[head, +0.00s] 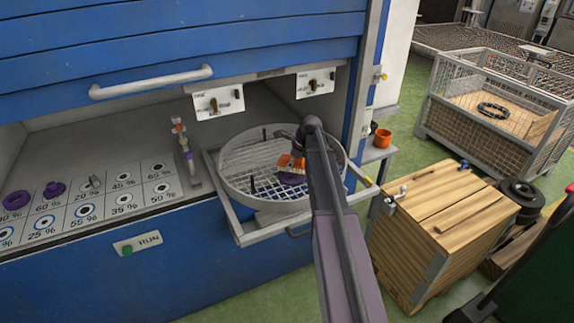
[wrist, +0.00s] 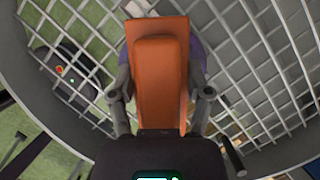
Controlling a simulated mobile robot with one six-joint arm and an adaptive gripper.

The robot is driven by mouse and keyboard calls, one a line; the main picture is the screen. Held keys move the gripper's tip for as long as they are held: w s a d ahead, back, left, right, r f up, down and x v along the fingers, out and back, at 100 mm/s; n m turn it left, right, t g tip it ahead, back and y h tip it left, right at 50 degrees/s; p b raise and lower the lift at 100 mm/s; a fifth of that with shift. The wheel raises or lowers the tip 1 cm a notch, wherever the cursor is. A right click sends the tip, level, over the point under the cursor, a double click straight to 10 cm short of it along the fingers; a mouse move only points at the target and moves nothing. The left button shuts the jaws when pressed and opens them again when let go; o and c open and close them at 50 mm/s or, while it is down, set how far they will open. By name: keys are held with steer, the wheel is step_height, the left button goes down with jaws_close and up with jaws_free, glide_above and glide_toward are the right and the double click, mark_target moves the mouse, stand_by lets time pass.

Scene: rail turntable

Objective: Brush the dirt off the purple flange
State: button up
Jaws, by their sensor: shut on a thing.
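My gripper (head: 296,152) is over the round mesh basket (head: 228,190), shut on an orange brush (head: 285,161). In the wrist view, the fingers of my gripper (wrist: 160,93) clasp both sides of the orange brush (wrist: 160,60). A purple flange (head: 290,179) lies on the mesh below the brush, partly hidden by the brush and my arm. Only slivers of the purple flange (wrist: 198,62) show past the brush in the wrist view. I cannot tell whether the brush touches it, and no dirt can be made out.
The basket sits on a grey pull-out frame (head: 243,236) at the blue cabinet's opening. Two other purple parts (head: 17,200) (head: 54,189) lie on the marked board at left. An orange cup (head: 382,138) and a wooden crate (head: 430,225) stand at right.

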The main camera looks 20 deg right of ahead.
steer(key=shift+d, duration=1.4)
steer(key=shift+a, duration=0.1)
steer(key=shift+a, duration=2.45)
steer(key=shift+d, duration=0.15)
steer(key=shift+d, duration=2.35)
steer(key=shift+a, duration=0.15)
